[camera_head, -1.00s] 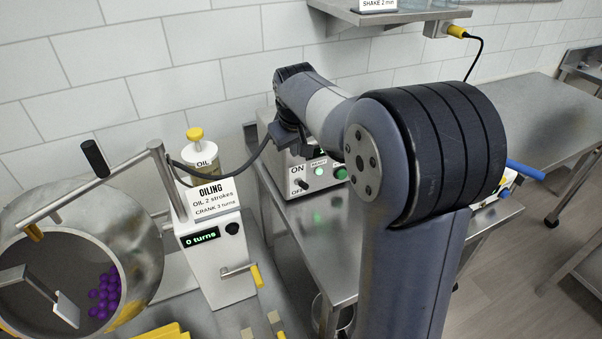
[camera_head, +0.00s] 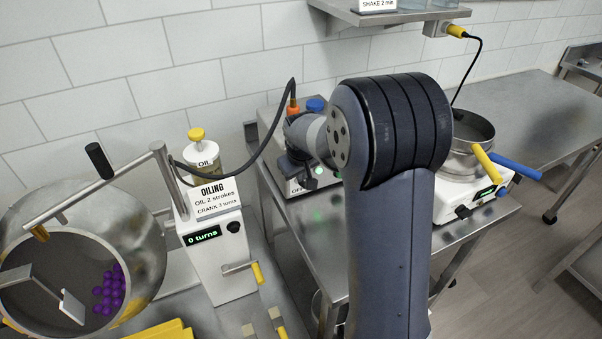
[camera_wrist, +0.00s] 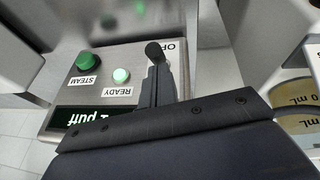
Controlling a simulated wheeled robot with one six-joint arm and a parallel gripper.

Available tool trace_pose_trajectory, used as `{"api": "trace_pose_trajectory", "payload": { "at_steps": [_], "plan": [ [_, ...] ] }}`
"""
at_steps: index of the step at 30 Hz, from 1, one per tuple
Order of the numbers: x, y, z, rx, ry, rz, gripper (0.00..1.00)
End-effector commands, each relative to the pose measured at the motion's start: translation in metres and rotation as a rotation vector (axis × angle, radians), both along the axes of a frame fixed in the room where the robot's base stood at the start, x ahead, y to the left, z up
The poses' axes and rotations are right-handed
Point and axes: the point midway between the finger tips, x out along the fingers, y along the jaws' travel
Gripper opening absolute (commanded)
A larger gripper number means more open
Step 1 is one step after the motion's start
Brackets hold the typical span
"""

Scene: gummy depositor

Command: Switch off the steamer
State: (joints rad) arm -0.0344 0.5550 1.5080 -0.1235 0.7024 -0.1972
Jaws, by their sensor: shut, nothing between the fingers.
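The steamer (camera_head: 296,190) is a steel box against the wall in the head view, mostly covered by my arm. In the wrist view its panel (camera_wrist: 103,60) appears upside down, with a green STEAM button (camera_wrist: 89,61), a lit READY light (camera_wrist: 121,75) and a display (camera_wrist: 97,117) reading 1 puff. The black-knobbed switch (camera_wrist: 154,50) stands beside the partly covered OFF label. My gripper (camera_wrist: 160,78) is shut and empty, right at the switch; I cannot tell whether they touch. It also shows small at the steamer's front in the head view (camera_head: 313,176). The ON label is hidden.
The oiling unit (camera_head: 216,255) and a steel drum (camera_head: 140,225) with purple candies stand left. A pan (camera_head: 470,135) sits on a white appliance (camera_head: 465,195) at the right. A shelf (camera_head: 385,15) hangs above. The steel table (camera_head: 335,235) before the steamer has bare room.

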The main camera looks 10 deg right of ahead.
Motion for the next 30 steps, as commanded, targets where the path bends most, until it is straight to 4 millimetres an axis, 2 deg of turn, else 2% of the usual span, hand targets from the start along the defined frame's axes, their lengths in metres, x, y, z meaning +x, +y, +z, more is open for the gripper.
{"api": "trace_pose_trajectory", "payload": {
  "at_steps": [30],
  "plan": [
    [-0.009, -0.002, -0.013, 0.03, -0.153, -0.001, 0.0]
  ]
}}
